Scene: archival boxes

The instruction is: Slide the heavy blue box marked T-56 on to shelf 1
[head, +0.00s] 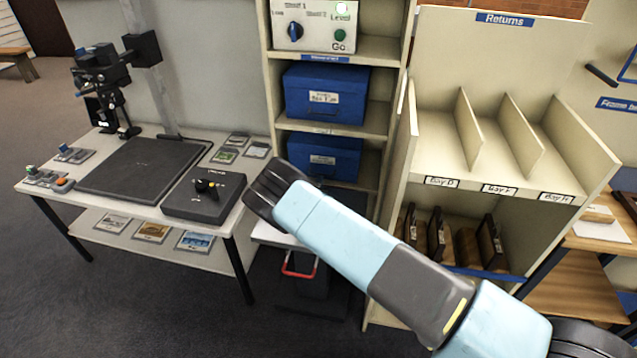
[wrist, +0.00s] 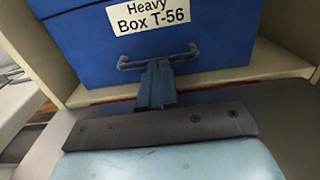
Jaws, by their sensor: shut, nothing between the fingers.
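In the wrist view a blue box (wrist: 165,35) labelled "Heavy Box T-56" fills the top, with a grey bar handle (wrist: 185,56) on its front. It stands between pale walls, above a pale edge. My gripper (wrist: 157,66) is shut and empty, its fingertips at the middle of the handle; I cannot tell if they touch it. In the head view two blue boxes sit in the cabinet, an upper box (head: 325,93) and a lower box (head: 322,157). Their labels are too small to read surely. My arm hides the gripper there.
A control panel (head: 313,26) with a blue knob and a green button stands above the boxes. A returns rack (head: 430,100) with dividers is close on the right. A worktable (head: 150,205) with a copy stand is left. A red handle (head: 298,270) shows below.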

